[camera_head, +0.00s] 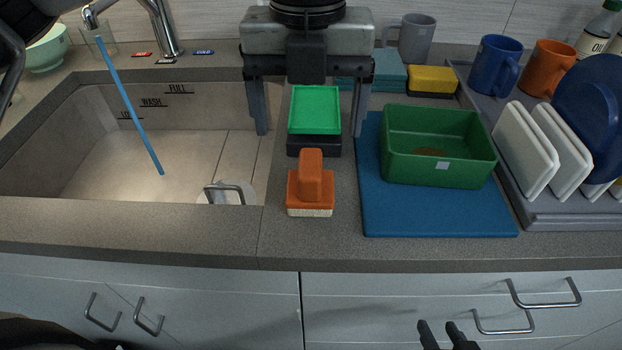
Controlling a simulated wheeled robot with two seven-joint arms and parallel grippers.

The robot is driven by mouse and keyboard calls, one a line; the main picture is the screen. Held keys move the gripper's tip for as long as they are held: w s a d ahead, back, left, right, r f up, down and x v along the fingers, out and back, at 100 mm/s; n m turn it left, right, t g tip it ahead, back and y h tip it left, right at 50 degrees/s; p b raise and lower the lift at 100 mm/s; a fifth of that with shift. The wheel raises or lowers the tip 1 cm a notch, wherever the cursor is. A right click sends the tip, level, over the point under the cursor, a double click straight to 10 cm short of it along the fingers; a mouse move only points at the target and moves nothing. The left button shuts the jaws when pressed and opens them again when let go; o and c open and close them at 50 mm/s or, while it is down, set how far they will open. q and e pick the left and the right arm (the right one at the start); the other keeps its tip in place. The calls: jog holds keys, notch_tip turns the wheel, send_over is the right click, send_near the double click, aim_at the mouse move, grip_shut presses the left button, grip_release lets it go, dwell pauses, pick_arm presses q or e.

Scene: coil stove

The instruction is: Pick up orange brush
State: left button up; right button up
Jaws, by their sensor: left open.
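The orange brush (310,187), a block with a raised handle and pale bristles below, stands on the grey counter just right of the sink. My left gripper (310,134) is open, its two fingers pointing down, wide apart. It is behind the brush in the picture and appears empty. A green-topped black block (314,112) shows between its fingers; I cannot tell how far below them it is. My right gripper (442,332) shows only its dark fingertips at the bottom edge, in front of the drawers and away from the brush. Whether it is open is unclear.
A sink (110,165) is on the left, with a blue stream from the faucet (165,30). A green bin (437,145) sits on a blue mat (400,215) to the right. A dish rack (560,218) holds plates and mugs. Counter in front of the brush is clear.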

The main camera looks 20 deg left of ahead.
aim_at(310, 161)
pick_arm(q)
notch_tip(310, 161, down, 10)
jog(key=shift+s+d+r+p, duration=0.1)
jog(key=shift+r+p, duration=0.15)
jog(key=shift+p, duration=0.3)
jog(key=c, duration=1.1)
jog(key=shift+r, duration=0.1)
